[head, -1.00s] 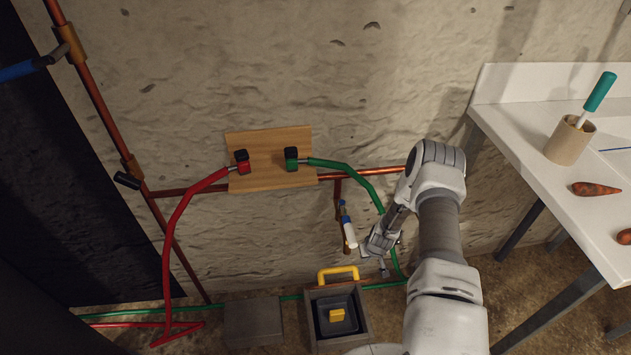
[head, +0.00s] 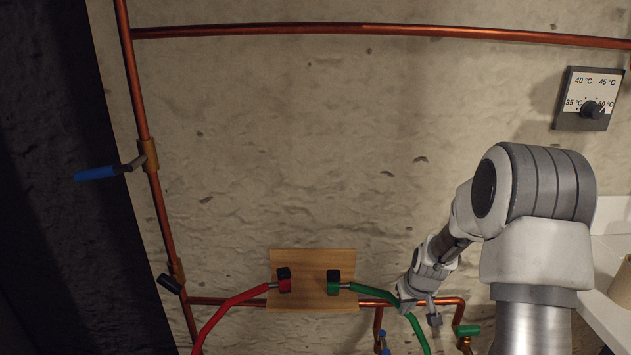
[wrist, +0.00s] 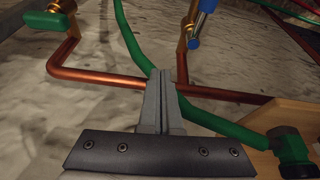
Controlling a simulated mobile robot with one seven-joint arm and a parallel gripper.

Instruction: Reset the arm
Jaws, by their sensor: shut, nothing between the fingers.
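My gripper (head: 428,316) is at the lower right of the head view, in front of the wall and close to the green hose (head: 390,299). In the wrist view its fingers (wrist: 161,100) are together with nothing between them. The green hose (wrist: 130,40) passes just beyond the fingertips there, and a copper pipe (wrist: 100,82) runs behind. I cannot tell whether the fingers touch the hose.
A wooden board (head: 312,262) holds the ends of the red hose (head: 232,305) and the green hose. A blue-handled valve (head: 97,174) is at left, a temperature dial (head: 590,100) at upper right. A white table (head: 610,262) stands at right.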

